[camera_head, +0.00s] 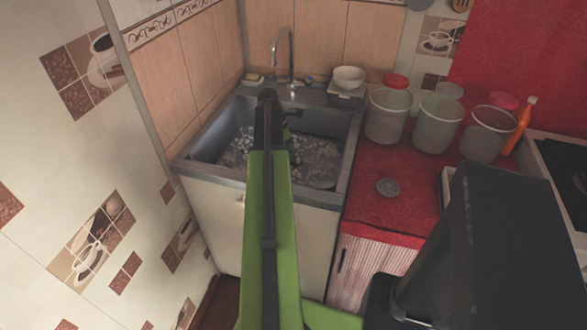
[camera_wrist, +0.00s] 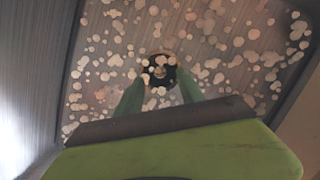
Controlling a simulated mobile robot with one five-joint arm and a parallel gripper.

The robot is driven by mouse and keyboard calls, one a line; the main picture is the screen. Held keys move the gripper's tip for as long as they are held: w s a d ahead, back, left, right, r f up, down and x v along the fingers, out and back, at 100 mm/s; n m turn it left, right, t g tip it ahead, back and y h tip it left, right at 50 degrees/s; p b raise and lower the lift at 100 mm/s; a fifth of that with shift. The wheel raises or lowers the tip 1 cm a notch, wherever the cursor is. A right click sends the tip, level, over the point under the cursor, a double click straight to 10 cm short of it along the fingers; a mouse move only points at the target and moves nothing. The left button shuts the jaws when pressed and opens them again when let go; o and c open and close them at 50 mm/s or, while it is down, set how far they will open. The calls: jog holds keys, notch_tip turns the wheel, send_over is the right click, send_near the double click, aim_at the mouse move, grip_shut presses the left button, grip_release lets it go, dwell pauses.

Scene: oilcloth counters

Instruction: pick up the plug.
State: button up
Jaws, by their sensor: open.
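A round grey metal disc (camera_head: 388,187), which looks like a sink plug or strainer, lies flat on the red counter to the right of the sink. In the head view my arm reaches over the sink (camera_head: 330,165) and hides part of the basin and most of the gripper.
The sink floor is speckled with pale spots. A tap (camera_head: 291,62) rises behind the sink, with a white bowl (camera_head: 349,77) beside it. Several cloudy containers and an orange bottle (camera_head: 521,124) stand along the back of the red counter (camera_head: 400,220). A tiled wall closes the left side.

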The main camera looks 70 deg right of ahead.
jog(key=b+x, duration=0.2)
jog(key=x, duration=0.1)
jog(key=shift+f, duration=0.4)
jog(key=shift+r, duration=0.2)
grip_shut()
